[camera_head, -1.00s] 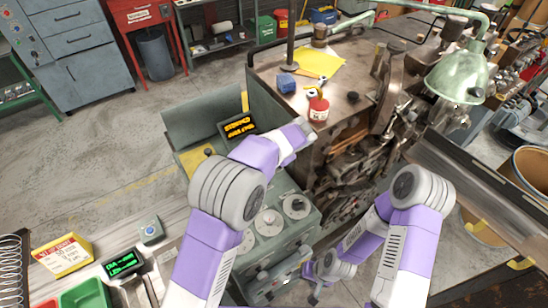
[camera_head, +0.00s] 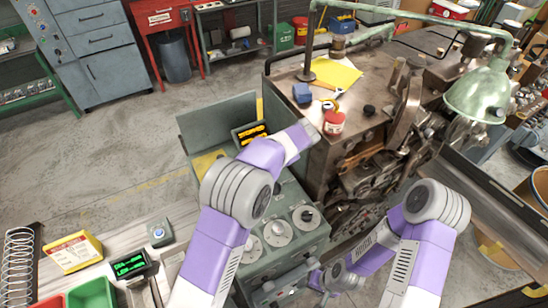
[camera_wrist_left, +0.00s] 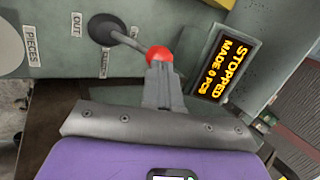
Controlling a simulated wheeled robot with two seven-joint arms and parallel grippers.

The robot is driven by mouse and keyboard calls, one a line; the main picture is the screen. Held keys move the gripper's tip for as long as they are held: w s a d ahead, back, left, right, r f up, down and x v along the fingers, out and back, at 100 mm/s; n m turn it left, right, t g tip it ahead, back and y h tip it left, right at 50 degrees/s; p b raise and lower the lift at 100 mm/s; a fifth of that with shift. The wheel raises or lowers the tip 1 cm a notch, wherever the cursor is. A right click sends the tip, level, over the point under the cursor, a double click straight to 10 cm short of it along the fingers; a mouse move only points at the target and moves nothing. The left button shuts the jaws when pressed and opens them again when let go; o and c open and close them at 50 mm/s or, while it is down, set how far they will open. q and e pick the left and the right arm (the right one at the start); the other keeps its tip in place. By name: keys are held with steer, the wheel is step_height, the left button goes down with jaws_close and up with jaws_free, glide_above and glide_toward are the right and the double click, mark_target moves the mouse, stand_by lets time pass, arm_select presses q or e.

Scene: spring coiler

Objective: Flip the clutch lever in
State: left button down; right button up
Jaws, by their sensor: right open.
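The clutch lever (camera_wrist_left: 127,40) shows in the left wrist view as a dark rod with a red ball knob (camera_wrist_left: 160,55). It leans right from its pivot, near the OUT label (camera_wrist_left: 77,25). My left gripper (camera_wrist_left: 161,72) is at the knob, its fingers close together and their tips just below it. I cannot tell whether they touch it. In the head view my left arm hides the lever and the left fingers. My right gripper (camera_head: 323,290) is open, low in front of the grey coiler cabinet (camera_head: 300,258), away from the lever.
An amber display (camera_wrist_left: 222,65) beside the lever reads STOPPED, MADE 0 PCS. Dials (camera_head: 277,233) sit on the cabinet. The brown machine bench (camera_head: 320,155) at right carries a red can (camera_head: 334,122) and a green lamp (camera_head: 478,90). Open floor (camera_head: 110,150) lies at left.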

arm_select(q)
steer(key=w+v, duration=0.1)
steer(key=v, duration=1.2)
steer(key=shift+r+p, duration=0.3)
steer(key=shift+r, duration=0.05)
steer(key=shift+a, duration=0.15)
